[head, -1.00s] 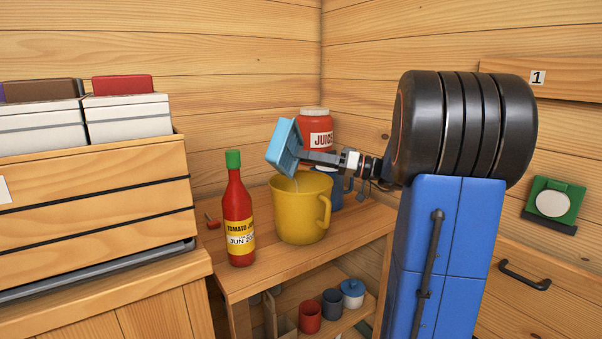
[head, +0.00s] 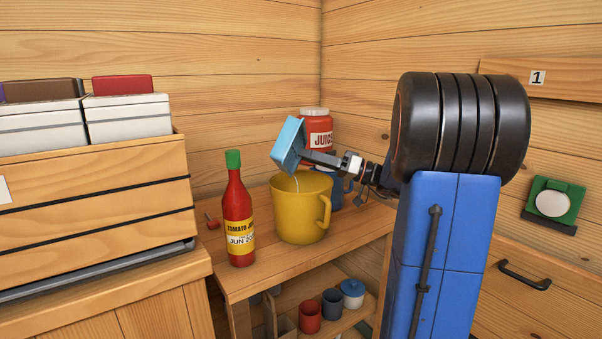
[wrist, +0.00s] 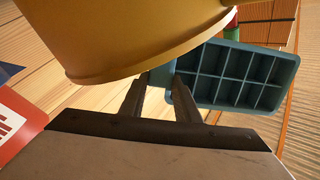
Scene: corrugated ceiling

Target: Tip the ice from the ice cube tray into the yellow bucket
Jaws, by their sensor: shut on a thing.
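The light blue ice cube tray (head: 288,143) is tilted steeply above the yellow bucket (head: 300,222), which stands upright on the wooden table. My gripper (head: 309,158) is shut on the tray's right side, above the bucket's rim. A thin pale streak shows at the bucket's mouth below the tray; I cannot tell what it is. In the wrist view my gripper (wrist: 163,88) reaches to the edge of the tray (wrist: 238,76), whose visible compartments look empty. The bucket (wrist: 140,38) fills the top of that view. Its inside is hidden.
A tomato bottle (head: 239,215) stands left of the bucket. A red juice jar (head: 318,128) and a blue mug (head: 337,190) stand close behind it. Wooden drawers (head: 95,210) rise at the left. Cups (head: 332,302) sit on the shelf below.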

